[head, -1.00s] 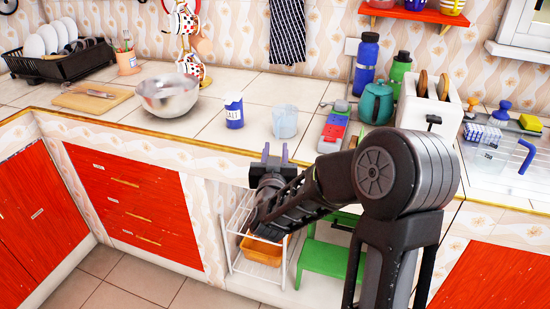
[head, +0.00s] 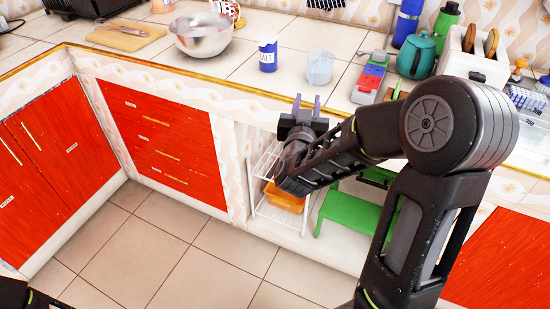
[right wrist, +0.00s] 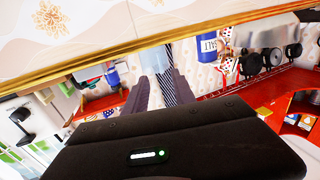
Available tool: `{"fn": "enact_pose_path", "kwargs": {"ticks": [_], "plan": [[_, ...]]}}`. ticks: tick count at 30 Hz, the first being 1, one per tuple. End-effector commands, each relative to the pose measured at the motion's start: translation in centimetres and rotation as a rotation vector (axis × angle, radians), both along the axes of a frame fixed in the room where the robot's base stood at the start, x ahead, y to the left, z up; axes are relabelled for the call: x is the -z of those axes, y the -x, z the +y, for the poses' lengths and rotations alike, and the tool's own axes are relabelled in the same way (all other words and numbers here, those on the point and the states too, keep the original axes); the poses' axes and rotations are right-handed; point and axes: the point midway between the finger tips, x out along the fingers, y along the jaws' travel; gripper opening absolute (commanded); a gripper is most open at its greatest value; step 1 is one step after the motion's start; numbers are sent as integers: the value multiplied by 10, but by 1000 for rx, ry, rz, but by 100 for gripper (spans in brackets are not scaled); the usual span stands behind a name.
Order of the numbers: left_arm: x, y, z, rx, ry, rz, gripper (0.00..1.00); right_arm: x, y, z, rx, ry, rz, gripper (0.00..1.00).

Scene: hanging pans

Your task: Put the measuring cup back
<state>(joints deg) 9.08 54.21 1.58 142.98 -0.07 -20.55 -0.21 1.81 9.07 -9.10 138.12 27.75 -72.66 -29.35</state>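The measuring cup (head: 320,68) is a clear, pale blue cup. It stands upright on the tiled counter, right of the blue salt container (head: 267,56), in the head view. My right gripper (head: 307,103) is in front of the counter's edge, below and slightly left of the cup in the picture, and apart from it. Its two purple-grey fingers point up, spread and empty. In the right wrist view the fingers (right wrist: 160,75) also stand apart, with a striped towel seen in the distance between them. My left gripper does not show.
A metal bowl (head: 201,36) stands left of the salt. A teal teapot (head: 417,55) and a toaster (head: 470,52) stand to the right. Below the counter are a white rack (head: 262,170) with an orange container and a green stool (head: 350,213). The floor at left is clear.

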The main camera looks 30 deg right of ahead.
Motion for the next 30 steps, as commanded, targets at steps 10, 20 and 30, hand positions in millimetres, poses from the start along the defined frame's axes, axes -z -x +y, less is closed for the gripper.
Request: {"fn": "enact_pose_path", "kwargs": {"ticks": [10, 20, 30], "plan": [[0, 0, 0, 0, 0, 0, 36, 46, -13, 28, -95, -60, 91, 32], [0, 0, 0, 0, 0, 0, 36, 283, 35, 192, -494, -454, 632, 32], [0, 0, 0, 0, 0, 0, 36, 415, 231, 330, -698, -866, 1249, 32]]}}
